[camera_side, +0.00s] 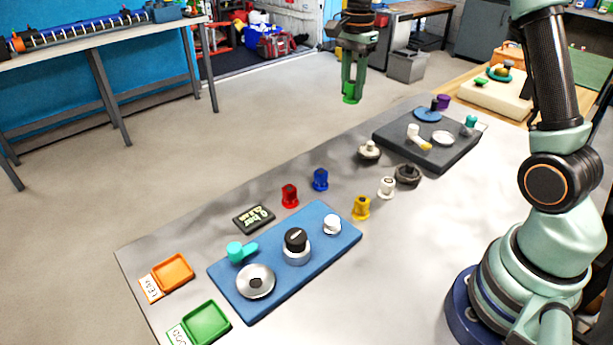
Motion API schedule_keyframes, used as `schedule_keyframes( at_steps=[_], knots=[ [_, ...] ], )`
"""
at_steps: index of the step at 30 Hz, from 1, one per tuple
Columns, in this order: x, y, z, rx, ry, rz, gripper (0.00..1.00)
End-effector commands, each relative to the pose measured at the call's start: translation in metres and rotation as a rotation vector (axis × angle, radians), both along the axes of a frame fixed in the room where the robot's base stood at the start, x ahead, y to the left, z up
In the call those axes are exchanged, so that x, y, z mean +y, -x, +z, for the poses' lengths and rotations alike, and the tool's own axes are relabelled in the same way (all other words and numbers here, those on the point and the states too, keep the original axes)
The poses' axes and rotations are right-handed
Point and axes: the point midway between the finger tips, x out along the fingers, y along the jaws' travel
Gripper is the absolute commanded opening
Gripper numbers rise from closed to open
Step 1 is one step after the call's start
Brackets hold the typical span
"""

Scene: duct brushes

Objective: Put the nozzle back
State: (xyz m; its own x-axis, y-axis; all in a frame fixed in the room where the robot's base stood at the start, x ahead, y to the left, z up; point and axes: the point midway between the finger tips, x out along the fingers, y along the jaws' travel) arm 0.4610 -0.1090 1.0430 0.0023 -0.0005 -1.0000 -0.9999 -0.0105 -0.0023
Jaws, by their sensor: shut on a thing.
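My gripper (352,88) hangs at the top centre, above and beyond the far edge of the grey work table (190,245). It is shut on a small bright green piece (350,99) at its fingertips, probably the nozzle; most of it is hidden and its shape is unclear. Small nozzle-like pieces stand upright on the table: a red one (289,196), a blue one (320,180), a yellow one (361,208) and a white one (386,187). They stand apart from each other and from my gripper.
A blue board (325,248) holds a teal handle, a black-topped knob and a metal disc. A dark grey board (455,160) carries several fittings. A black sign (254,219), an orange tray (174,272) and a green tray (205,325) lie at the left. Grey tabletop between is partly clear.

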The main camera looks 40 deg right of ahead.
Motion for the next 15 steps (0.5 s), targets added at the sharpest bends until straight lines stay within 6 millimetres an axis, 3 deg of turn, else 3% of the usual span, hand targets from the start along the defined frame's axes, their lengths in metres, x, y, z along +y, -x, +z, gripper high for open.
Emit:
schedule_keyframes(
  at_steps=[5,15],
  knots=[
    [-0.007,0.001,-0.021,0.005,-0.001,-0.012,0.0],
    [-0.006,0.002,-0.103,0.007,-0.002,-0.01,0.0]
  ],
)
